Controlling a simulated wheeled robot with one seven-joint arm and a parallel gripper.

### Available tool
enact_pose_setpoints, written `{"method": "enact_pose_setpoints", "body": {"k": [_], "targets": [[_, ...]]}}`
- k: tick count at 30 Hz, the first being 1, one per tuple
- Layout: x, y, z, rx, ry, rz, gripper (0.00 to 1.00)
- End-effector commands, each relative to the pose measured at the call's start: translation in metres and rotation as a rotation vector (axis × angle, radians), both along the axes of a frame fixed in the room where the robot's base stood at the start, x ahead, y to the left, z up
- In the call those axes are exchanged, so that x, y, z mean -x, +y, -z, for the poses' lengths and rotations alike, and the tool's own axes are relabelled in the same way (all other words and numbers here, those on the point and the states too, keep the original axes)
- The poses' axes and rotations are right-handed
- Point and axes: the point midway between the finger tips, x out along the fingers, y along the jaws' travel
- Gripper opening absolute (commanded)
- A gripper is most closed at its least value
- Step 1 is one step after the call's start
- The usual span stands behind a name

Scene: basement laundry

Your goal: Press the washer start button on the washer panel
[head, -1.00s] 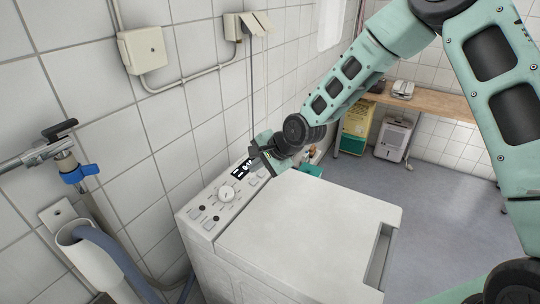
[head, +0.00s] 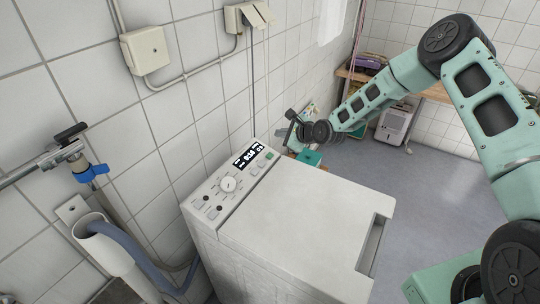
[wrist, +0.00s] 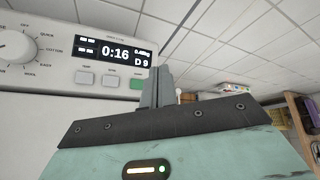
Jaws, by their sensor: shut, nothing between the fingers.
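The white washer (head: 300,215) stands against the tiled wall. Its panel (head: 215,192) has a round dial (head: 228,184), several buttons and a lit display (head: 249,153). In the wrist view the display (wrist: 115,53) reads 0:16 and D 9. Below it are two grey buttons and a green button (wrist: 137,82), the rightmost. The green button also shows in the head view (head: 269,155). My gripper (head: 291,116) is shut and empty, beyond the panel's far right end. In the wrist view its fingertips (wrist: 158,72) appear just right of the green button; whether they touch is unclear.
Wall boxes (head: 145,50) and a cable are above the washer. A wooden bench (head: 436,92) and a white appliance (head: 394,124) stand behind. Grey floor is clear at right.

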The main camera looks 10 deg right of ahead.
Motion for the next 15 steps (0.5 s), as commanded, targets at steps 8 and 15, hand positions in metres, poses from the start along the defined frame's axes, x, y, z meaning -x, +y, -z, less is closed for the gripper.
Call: {"method": "enact_pose_setpoints", "body": {"k": [8,15], "targets": [[-0.004,0.005,0.023,0.002,0.001,-0.002,0.0],[-0.01,0.012,0.056,0.002,0.0,-0.003,0.0]]}}
